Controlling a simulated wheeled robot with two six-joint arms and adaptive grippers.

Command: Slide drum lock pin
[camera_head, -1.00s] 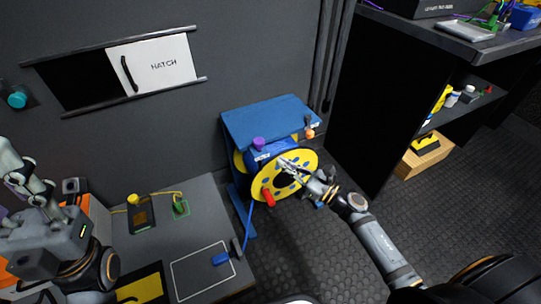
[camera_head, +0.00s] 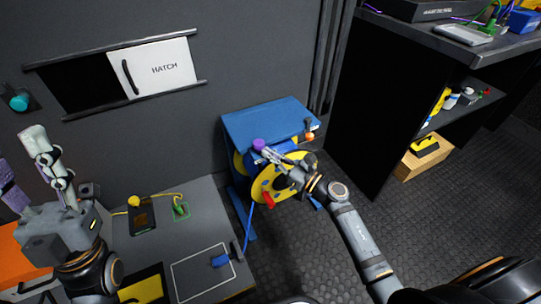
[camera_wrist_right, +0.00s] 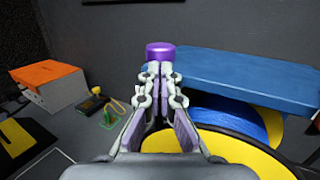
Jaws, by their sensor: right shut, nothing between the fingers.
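A cable drum with a yellow flange (camera_head: 260,188) and a red handle (camera_head: 268,199) sits in a blue frame (camera_head: 270,119). A purple knob (camera_head: 258,144), apparently the lock pin's head, stands at the frame's front edge. My right gripper (camera_head: 266,153) is shut and empty, its fingertips close to the knob. In the right wrist view the knob (camera_wrist_right: 159,50) shows just beyond the fingertips (camera_wrist_right: 160,70); I cannot tell whether they touch. The pin's shaft is hidden. My left gripper (camera_head: 27,165) appears open and empty at the far left, its fingers spread.
A grey bench (camera_head: 195,230) with a blue plug (camera_head: 221,260) and small devices stands left of the drum. A dark shelf unit (camera_head: 390,80) stands on the right. The wall carries a sliding hatch (camera_head: 165,68). Floor in front of the drum is open.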

